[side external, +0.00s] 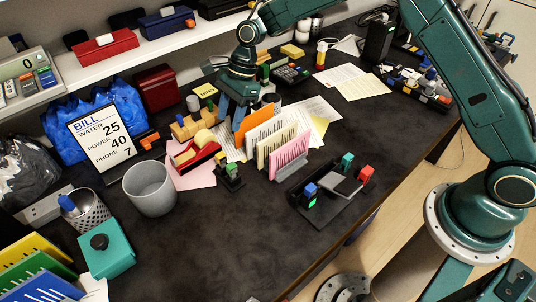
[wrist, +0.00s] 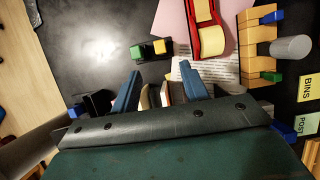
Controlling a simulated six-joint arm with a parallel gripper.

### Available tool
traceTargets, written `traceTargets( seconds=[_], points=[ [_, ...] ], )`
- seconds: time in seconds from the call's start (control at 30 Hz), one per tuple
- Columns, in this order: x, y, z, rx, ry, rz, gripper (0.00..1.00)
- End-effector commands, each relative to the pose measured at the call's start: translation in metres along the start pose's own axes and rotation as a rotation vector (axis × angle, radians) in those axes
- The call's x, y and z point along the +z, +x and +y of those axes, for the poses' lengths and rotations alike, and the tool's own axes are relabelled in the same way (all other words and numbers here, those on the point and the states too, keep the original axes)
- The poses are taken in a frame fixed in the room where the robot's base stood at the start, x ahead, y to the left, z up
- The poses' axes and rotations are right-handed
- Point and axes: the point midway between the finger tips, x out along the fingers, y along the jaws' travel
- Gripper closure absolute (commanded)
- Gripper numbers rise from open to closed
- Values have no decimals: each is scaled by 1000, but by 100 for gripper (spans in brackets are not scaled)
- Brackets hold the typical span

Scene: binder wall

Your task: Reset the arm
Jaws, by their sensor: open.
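My gripper (side external: 234,108) is open, pointing down over the dark desk (side external: 330,245). In the side view its blue fingers are just behind and left of the orange card (side external: 256,127) in a sorter of upright cards. The wrist view shows the two blue fingers (wrist: 160,90) apart, with pale card edges (wrist: 155,97) in the gap between them. I cannot tell whether the fingers touch the cards. My wrist body hides the rest of the sorter in the wrist view.
Near the gripper stand a red tape dispenser (side external: 193,150), a wooden block rack (side external: 190,128) and pink cards (side external: 288,157). A grey bin (side external: 150,188), a bill sign (side external: 101,141) and a teal box (side external: 106,252) stand left. The desk's front middle is clear.

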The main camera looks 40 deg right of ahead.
Motion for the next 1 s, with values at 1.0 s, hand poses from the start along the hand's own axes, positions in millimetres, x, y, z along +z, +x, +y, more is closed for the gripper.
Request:
traceTargets(
  seconds=[1.0],
  points=[
    [-3,-174,83,-155,-587,174,55]
  ],
)
